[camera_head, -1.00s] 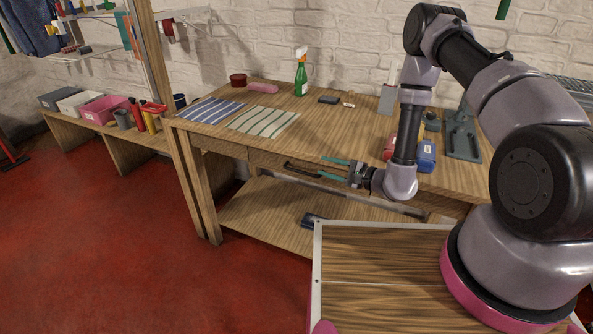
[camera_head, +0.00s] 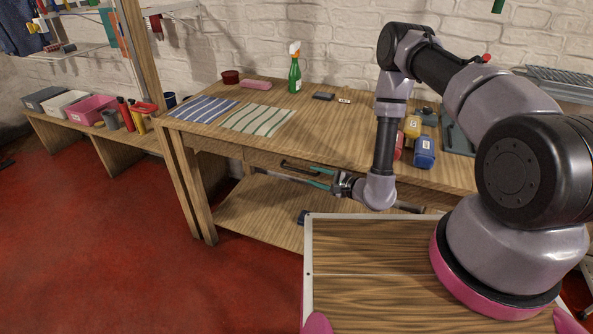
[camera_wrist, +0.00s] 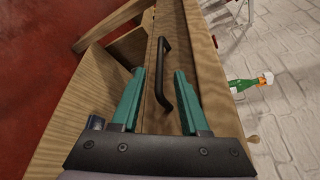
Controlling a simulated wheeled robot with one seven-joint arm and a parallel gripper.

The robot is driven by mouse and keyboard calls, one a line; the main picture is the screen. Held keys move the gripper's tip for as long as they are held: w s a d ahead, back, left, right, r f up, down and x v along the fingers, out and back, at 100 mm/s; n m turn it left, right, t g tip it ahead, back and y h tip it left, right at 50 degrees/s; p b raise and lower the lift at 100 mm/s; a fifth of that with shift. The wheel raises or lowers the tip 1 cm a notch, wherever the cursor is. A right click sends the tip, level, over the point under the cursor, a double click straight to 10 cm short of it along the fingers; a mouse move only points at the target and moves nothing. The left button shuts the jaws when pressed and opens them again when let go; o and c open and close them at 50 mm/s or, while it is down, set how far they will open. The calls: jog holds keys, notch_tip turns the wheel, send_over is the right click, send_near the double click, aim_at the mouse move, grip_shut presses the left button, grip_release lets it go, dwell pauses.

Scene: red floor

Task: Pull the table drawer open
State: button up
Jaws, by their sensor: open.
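The wooden table (camera_head: 340,125) has a drawer (camera_head: 262,158) under its top, in the front apron. The drawer looks shut. Its black bar handle (camera_head: 287,165) is on the drawer front, and its right part is partly hidden by my gripper. My gripper (camera_head: 309,175) has teal fingers and is open and empty, in front of the drawer at the handle. In the wrist view the handle (camera_wrist: 163,72) runs lengthwise between the two spread fingers of my gripper (camera_wrist: 159,73). I see no grip on it; whether a finger touches it, I cannot tell.
A green spray bottle (camera_head: 295,75), a striped blue cloth (camera_head: 203,109), a striped green cloth (camera_head: 257,120) and a blue container (camera_head: 424,152) are on the tabletop. A lower shelf (camera_head: 255,208) lies below the drawer. Red floor (camera_head: 110,235) is clear at left.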

aim_at(302, 171)
jog(key=x, duration=0.8)
jog(key=shift+w+a, duration=0.1)
jog(key=shift+w, duration=0.05)
grip_shut()
dwell(1.1)
